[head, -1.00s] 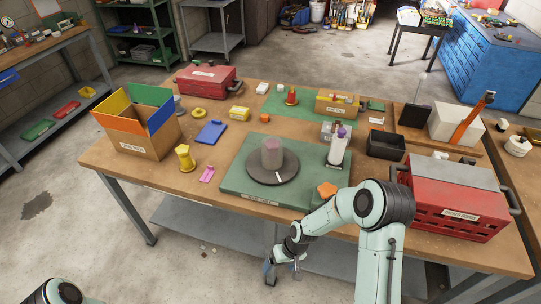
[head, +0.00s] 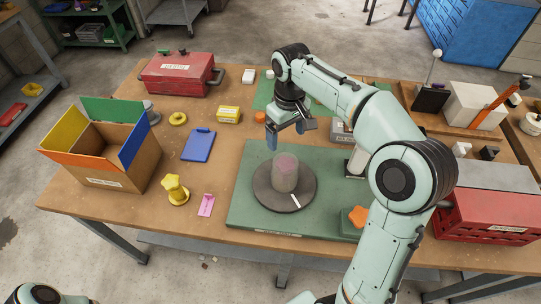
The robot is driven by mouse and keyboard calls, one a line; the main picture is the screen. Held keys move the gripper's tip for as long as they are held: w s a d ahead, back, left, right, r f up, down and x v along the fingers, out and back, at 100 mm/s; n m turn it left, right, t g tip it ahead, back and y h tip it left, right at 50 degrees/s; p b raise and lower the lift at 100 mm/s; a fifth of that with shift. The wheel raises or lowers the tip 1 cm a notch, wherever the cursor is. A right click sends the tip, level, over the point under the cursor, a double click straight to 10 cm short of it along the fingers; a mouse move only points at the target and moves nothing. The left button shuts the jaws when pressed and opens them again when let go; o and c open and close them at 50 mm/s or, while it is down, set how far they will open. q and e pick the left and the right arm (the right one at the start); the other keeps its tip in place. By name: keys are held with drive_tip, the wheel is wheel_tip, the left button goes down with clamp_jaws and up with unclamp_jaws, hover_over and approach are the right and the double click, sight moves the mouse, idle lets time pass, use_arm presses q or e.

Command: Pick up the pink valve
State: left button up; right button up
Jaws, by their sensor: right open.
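A translucent grey cylinder (head: 284,182) stands on a dark round turntable (head: 262,192) on the green mat. A pinkish shape, likely the pink valve (head: 287,163), shows dimly inside it; its outline is blurred by the cylinder wall. My right gripper (head: 287,139) is open and empty, fingers pointing down. In the picture it is just above and behind the cylinder, apart from it. A flat pink piece (head: 206,205) lies on the wood left of the mat. My left gripper is out of view.
The green mat (head: 245,215) also carries an orange star-shaped piece (head: 355,216). A yellow piece (head: 176,191), a blue clipboard (head: 199,146) and an open cardboard box (head: 136,165) are at left. Red crates (head: 487,225) and (head: 178,76) stand right and back left. My right arm hides part of the table.

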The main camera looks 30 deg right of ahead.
drive_tip(key=b, duration=0.1)
hover_over(285, 163)
drive_tip(key=f, duration=0.7)
drive_tip(key=shift+s+d+f, duration=0.1)
drive_tip(key=shift+s+d, duration=0.1)
drive_tip(key=shift+w+f, duration=0.15)
drive_tip(key=shift+f, duration=0.3)
drive_tip(key=shift+a+f+b, duration=0.1)
drive_tip(key=shift+f+b, duration=0.2)
drive_tip(key=shift+f, duration=2.1)
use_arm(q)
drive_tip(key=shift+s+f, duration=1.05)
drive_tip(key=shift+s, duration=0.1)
use_arm(e)
drive_tip(key=shift+r, duration=0.1)
clamp_jaws()
